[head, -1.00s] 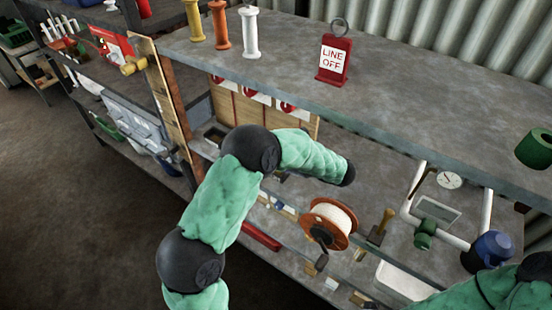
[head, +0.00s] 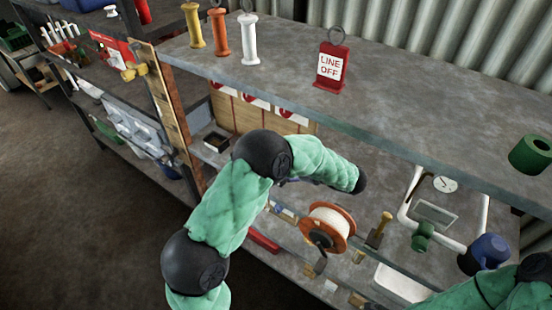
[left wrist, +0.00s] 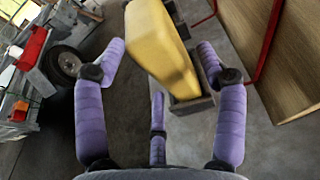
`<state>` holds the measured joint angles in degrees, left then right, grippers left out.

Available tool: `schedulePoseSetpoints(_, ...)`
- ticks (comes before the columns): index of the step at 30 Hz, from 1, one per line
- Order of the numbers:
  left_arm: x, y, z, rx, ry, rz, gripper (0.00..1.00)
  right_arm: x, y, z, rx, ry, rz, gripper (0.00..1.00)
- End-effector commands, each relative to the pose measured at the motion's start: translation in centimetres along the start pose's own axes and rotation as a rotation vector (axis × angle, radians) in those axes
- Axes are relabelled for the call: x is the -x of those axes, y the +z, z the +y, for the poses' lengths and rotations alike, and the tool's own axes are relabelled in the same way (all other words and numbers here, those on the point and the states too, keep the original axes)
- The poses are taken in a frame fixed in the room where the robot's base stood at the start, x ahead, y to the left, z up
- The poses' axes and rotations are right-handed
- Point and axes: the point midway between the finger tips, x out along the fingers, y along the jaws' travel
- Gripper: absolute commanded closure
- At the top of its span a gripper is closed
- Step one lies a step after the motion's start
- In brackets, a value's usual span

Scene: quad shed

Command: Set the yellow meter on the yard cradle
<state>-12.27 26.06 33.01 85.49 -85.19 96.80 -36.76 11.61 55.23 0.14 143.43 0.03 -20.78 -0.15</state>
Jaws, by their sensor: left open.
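The yellow meter (left wrist: 162,50) shows large in the left wrist view as a plain yellow block, tilted in the picture. It lies between the spread purple fingers of my left gripper (left wrist: 163,68), which is open. A grey open tray-like holder (left wrist: 192,104), perhaps the yard cradle, is at the meter's lower end. I cannot tell whether the meter is seated in it or just above it. In the head view my left arm hides the gripper and the meter. My right gripper is out of view; only its arm shows at bottom right.
A small dark open box (head: 216,140) sits beside the wooden panel (head: 248,118) under the upper shelf (head: 400,95). A cable reel (head: 327,226), a green cylinder (head: 531,154) and a red LINE OFF sign (head: 331,66) stand nearby. The wheel (left wrist: 66,62) is beyond in the wrist view.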

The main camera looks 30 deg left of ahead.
Motion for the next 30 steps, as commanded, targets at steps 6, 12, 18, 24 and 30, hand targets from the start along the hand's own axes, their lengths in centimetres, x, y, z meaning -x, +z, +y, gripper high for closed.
schedulePoseSetpoints(6,4.7,0.3,-0.1,-0.001,-0.004,0.000,0.29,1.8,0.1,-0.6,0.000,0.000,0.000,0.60)
schedulePoseSetpoints(12,7.3,0.1,0.0,-0.001,-0.002,-0.001,0.29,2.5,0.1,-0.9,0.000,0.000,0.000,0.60)
schedulePoseSetpoints(18,8.2,0.1,0.0,0.000,0.000,0.000,0.29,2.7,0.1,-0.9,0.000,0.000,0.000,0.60)
schedulePoseSetpoints(24,8.3,0.0,0.0,0.000,0.001,0.000,0.29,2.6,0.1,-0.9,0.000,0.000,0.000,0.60)
schedulePoseSetpoints(30,8.2,0.0,0.0,0.000,0.000,0.000,0.29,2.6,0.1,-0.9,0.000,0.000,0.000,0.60)
